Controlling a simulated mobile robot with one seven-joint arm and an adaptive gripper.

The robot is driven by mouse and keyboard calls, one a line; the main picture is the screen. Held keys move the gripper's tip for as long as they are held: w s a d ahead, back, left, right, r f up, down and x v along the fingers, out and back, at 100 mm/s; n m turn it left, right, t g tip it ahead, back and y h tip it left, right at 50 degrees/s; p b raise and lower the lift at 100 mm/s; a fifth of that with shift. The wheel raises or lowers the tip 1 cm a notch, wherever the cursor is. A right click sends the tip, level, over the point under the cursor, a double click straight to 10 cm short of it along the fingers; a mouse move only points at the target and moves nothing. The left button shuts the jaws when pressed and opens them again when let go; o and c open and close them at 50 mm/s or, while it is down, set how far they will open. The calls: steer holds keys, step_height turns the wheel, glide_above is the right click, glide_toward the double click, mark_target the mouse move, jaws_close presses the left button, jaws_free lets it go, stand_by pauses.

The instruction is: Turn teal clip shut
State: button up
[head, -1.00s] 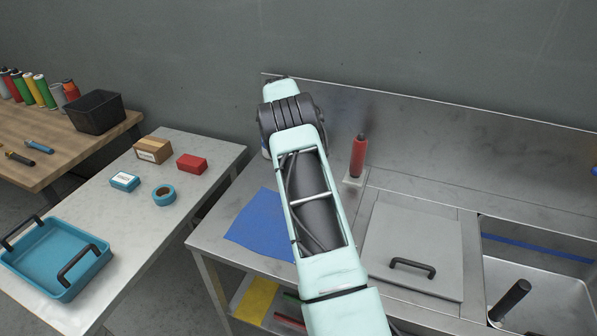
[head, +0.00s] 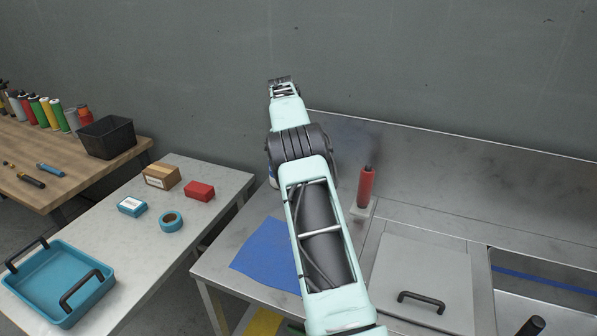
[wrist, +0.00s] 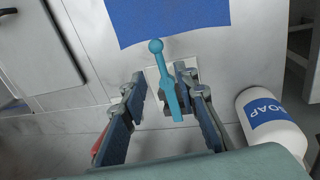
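The teal clip (wrist: 164,68) is a slim lever with a round knob at its upper end, on a pale plate (wrist: 152,85) in the wrist view. My gripper (wrist: 159,76) is open, with one finger on each side of the lever. I see a gap on the left; the right finger is close to the lever, and I cannot tell if it touches. In the head view, the end of my arm (head: 281,86) points toward the wall, and the clip is hidden behind my arm.
A white soap bottle (wrist: 270,118) stands close to the right of my gripper. A blue mat (wrist: 165,15) lies beyond the clip. A red bottle (head: 366,187) stands right of my arm. A grey lid (head: 425,265) covers part of the counter.

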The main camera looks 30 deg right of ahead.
steer(key=shift+w+a+r, duration=0.1)
steer(key=shift+r, duration=0.75)
steer(key=shift+w+a+r, duration=0.1)
steer(key=shift+r, duration=0.7)
